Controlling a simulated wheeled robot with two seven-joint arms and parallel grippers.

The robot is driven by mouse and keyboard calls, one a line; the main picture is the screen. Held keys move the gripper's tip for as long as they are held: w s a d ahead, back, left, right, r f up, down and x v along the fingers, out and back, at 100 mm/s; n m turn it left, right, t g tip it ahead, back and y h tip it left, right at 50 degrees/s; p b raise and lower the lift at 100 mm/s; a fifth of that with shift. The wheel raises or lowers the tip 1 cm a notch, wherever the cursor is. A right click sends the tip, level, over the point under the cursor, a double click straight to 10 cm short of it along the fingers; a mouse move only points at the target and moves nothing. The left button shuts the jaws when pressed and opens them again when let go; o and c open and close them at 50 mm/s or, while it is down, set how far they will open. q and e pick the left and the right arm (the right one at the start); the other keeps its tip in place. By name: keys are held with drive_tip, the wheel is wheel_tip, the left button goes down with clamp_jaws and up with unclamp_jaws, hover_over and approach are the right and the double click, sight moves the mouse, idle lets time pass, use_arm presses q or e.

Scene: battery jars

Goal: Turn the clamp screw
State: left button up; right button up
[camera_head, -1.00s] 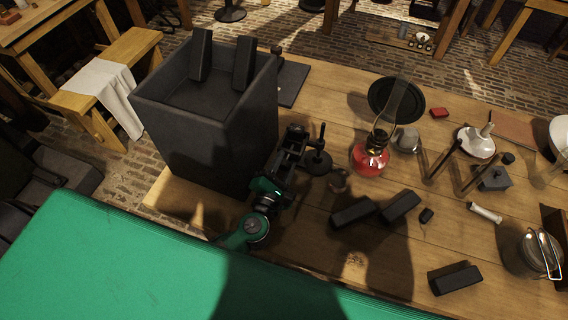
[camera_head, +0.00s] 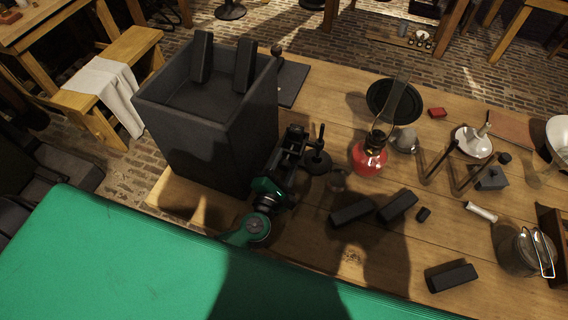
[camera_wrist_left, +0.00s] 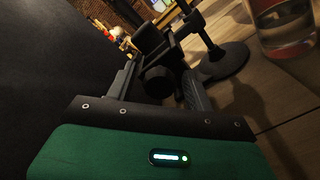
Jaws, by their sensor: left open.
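My left gripper (camera_head: 287,152) is beside the right wall of the tall dark box, low over the wooden table. In the left wrist view its two fingers (camera_wrist_left: 158,92) are apart, one on each side of a dark round knob, which looks like the clamp screw (camera_wrist_left: 157,82). I cannot tell whether the fingers touch it. The dark clamp body (camera_wrist_left: 150,40) lies just beyond the knob. In the head view the clamp is hard to separate from my dark gripper. A black stand (camera_head: 317,161) with a round base and upright post stands just right of the gripper. My right gripper is not in view.
The tall dark box (camera_head: 205,145) blocks the left side, with two dark slabs at its top. A red lamp (camera_head: 369,160) stands to the right. Dark blocks (camera_head: 352,212) lie nearer me. The green surface (camera_head: 130,265) fills the front.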

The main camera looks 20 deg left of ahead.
use_arm(q)
drive_tip(key=s+b, duration=0.1)
drive_tip(key=s, duration=0.3)
drive_tip(key=s+b, duration=0.1)
drive_tip(key=s, duration=0.3)
drive_tip(key=shift+s+a+f, duration=0.15)
drive_tip(key=shift+s, duration=0.1)
drive_tip(key=s+b, duration=0.1)
drive_tip(key=s, duration=0.2)
drive_tip(key=shift+s, duration=0.4)
drive_tip(key=shift+s+a+b, duration=0.1)
drive_tip(key=shift+s+b, duration=0.25)
drive_tip(key=shift+s, duration=0.35)
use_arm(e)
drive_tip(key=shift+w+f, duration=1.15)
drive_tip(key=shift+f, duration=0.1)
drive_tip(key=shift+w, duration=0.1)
